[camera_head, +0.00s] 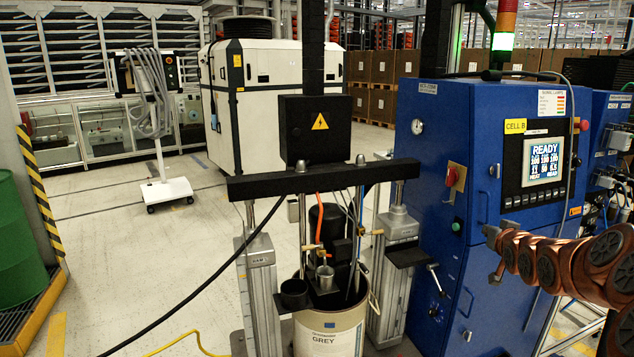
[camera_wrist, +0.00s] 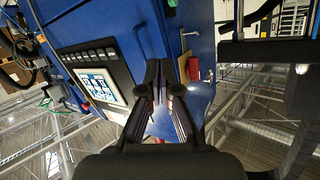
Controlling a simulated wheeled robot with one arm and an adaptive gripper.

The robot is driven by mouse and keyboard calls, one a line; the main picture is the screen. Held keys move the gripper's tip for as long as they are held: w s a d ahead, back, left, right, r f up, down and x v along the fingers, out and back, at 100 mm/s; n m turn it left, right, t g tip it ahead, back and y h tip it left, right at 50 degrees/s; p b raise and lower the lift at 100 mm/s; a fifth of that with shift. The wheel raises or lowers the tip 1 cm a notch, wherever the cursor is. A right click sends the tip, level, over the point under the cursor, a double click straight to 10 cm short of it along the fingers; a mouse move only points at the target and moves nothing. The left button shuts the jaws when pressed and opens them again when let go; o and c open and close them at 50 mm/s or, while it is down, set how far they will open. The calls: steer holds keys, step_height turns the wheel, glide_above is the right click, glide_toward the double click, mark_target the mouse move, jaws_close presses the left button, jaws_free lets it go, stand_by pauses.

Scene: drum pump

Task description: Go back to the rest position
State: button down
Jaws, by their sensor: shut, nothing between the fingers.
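My gripper (camera_wrist: 159,72) shows in the wrist view with its dark fingertips together and nothing between them. It points toward the front of the blue cabinet (camera_wrist: 110,30) and appears apart from it. In the head view my copper-coloured arm reaches in from the right edge, in front of the blue cabinet (camera_head: 440,140). The arm's end is near the cabinet's lower right front; the fingers are hard to make out there. The lit READY screen (camera_head: 543,160) sits above the arm, and it also shows in the wrist view (camera_wrist: 98,88).
The drum pump's black crossbeam (camera_head: 330,178) spans two grey columns over a drum labelled GREY (camera_head: 330,335). A red knob (camera_head: 451,177) sticks out from the cabinet. A black hose crosses the floor at left. A green drum (camera_head: 20,240) stands at far left. The middle-left floor is mostly clear.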

steer(key=s+a+f+n+g+y, duration=0.1)
steer(key=s+a+f+g, duration=0.25)
steer(key=s+a, duration=0.65)
steer(key=s+a+f+n+g+y, duration=0.1)
steer(key=s+a+f+n+g, duration=0.2)
steer(key=s+a, duration=0.65)
steer(key=s+a+f+g, duration=0.1)
steer(key=s+a+g, duration=0.2)
steer(key=s, duration=0.8)
steer(key=s+a+f+g, duration=0.1)
steer(key=s+a+g, duration=0.2)
steer(key=s, duration=0.7)
steer(key=s+a+f+g+y, duration=0.1)
steer(key=s+a+g, duration=0.2)
steer(key=s, duration=0.8)
steer(key=shift+s+a+f+g, duration=0.3)
steer(key=shift+a+f+g, duration=0.05)
steer(key=shift+a+f, duration=0.05)
